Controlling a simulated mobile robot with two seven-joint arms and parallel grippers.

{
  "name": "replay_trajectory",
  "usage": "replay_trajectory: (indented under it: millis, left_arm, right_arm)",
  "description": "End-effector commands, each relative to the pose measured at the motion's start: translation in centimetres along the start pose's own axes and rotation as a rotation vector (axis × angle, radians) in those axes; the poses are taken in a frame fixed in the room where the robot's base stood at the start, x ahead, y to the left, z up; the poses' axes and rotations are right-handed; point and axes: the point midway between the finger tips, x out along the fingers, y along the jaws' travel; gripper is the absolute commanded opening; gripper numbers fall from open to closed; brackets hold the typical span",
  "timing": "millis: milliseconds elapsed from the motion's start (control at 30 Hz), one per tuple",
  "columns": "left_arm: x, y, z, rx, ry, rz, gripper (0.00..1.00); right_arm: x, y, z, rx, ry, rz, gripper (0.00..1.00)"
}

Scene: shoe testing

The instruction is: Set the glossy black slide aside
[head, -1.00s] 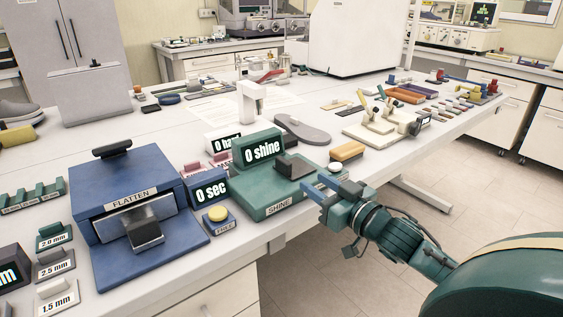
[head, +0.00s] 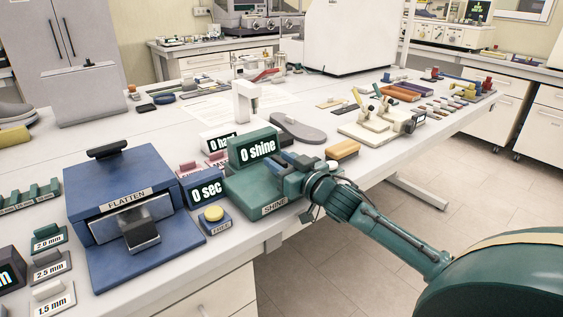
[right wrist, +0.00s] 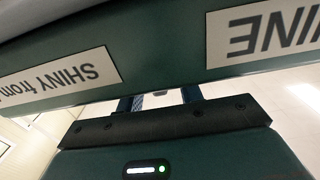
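The green SHINE device (head: 240,190) stands on the table, with its display reading "0 shine". A dark block (head: 287,157) shows on its top, mostly hidden behind my right gripper (head: 288,174). I cannot tell whether this block is the glossy black slide. My right gripper is over the right part of the device, at the block. In the right wrist view the two blue fingers (right wrist: 161,102) stand apart. Their tips are hidden behind the green edge of the device (right wrist: 160,62), so I cannot tell whether they hold anything. My left gripper is not in view.
The blue FLATTEN press (head: 120,195) and a blue button box with a yellow button (head: 214,214) stand to the left. A yellow-topped block (head: 342,150) lies right of the device. A grey sole-shaped piece (head: 297,128) lies behind. Bare table (head: 380,165) shows further right.

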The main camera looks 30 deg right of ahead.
Motion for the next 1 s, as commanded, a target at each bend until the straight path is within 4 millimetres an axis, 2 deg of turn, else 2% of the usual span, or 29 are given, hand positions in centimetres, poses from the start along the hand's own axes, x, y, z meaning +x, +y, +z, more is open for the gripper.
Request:
replay_trajectory:
  millis: [167, 600, 1000]
  left_arm:
    - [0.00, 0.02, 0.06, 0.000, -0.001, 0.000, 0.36]
    - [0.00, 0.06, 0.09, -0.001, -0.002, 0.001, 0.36]
    - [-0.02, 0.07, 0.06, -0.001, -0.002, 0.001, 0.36]
  right_arm:
    - [-0.01, 0.00, 0.03, 0.000, 0.000, 0.000, 0.36]
    - [-0.03, 0.00, 0.03, 0.000, 0.000, 0.000, 0.00]
    - [-0.04, -0.09, 0.02, 0.001, 0.000, 0.000, 0.00]
